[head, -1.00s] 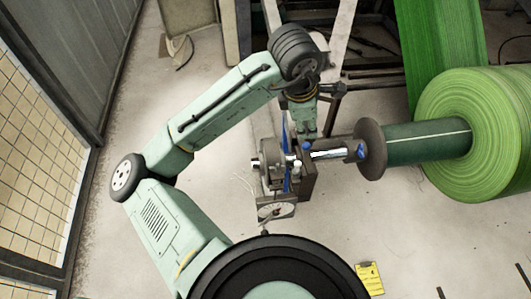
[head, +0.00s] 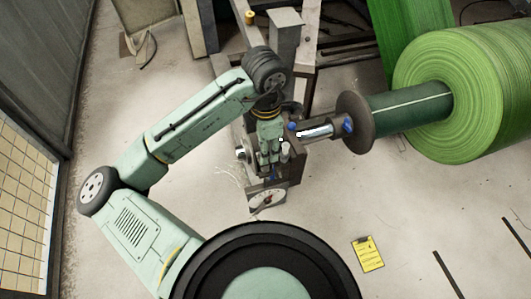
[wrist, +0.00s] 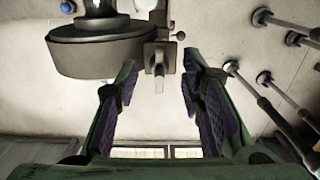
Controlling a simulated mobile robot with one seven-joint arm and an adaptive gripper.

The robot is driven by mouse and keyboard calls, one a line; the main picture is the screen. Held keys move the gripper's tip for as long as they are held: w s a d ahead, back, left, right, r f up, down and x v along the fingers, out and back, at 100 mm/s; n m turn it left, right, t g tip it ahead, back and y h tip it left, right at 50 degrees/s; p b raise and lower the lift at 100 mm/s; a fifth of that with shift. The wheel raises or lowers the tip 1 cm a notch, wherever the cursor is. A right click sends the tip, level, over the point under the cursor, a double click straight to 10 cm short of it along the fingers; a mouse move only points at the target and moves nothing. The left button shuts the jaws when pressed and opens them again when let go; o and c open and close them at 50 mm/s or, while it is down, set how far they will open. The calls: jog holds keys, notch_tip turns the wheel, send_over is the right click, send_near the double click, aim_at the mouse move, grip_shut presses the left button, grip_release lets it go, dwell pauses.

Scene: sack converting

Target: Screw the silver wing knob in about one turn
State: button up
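My gripper (head: 269,155) is over the small metal bracket assembly (head: 290,170) at the end of the roll's shaft. In the wrist view my gripper (wrist: 158,88) is open, with its two dark-padded fingers well apart and nothing between the pads. A small silver-grey tab (wrist: 158,78), which looks like the wing knob seen edge-on, stands just beyond the fingertips, roughly midway between them. It projects from a grey block (wrist: 157,52) and looks apart from both fingers. In the head view I cannot pick out the wing knob for certain.
A large green roll (head: 470,75) sits on a shaft with a dark flange (head: 355,122) to the right. A pale dial (head: 267,198) is below the bracket. Several rods with round ends (wrist: 263,78) are at the wrist view's right. A yellow clipboard (head: 368,254) lies on the floor.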

jog(key=shift+f, duration=0.95)
grip_shut()
